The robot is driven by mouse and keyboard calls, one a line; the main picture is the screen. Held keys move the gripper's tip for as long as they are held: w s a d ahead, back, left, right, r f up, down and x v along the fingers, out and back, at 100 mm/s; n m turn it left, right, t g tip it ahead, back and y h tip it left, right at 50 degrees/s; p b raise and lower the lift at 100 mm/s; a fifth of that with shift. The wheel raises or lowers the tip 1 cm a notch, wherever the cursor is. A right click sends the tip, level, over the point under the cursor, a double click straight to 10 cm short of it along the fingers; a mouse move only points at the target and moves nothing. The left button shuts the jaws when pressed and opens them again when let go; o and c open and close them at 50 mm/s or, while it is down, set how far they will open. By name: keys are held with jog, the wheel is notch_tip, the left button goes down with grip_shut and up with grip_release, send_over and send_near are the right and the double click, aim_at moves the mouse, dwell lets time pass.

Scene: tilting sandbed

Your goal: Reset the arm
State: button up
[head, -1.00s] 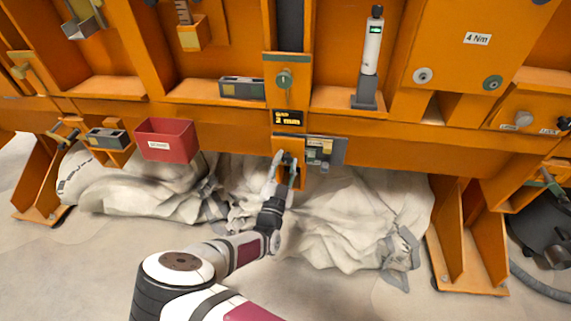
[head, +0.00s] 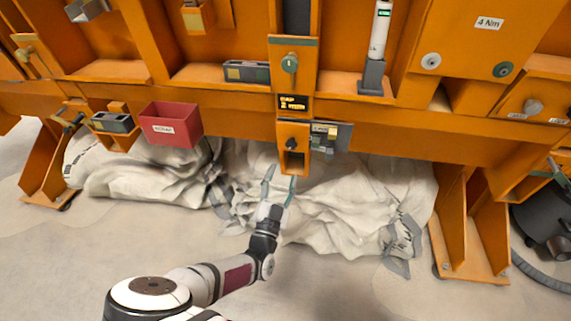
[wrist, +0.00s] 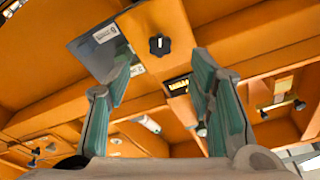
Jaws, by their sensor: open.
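My gripper (head: 279,185) is at the middle of the head view, just below and in front of the orange bracket with the dark knob (head: 291,143). Its two teal-padded fingers are spread apart with nothing between them. In the wrist view my gripper (wrist: 160,95) also shows open and empty, with the dark knob (wrist: 159,45) beyond the fingertips. My arm reaches up from the bottom of the head view.
The orange frame (head: 230,115) spans the view above my gripper. A red bin (head: 170,125) hangs at left and a grey plate (head: 330,137) sits right of the bracket. Crumpled pale sheeting (head: 340,205) lies below. The floor (head: 360,285) in front is clear.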

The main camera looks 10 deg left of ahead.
jog(key=shift+v, duration=0.95)
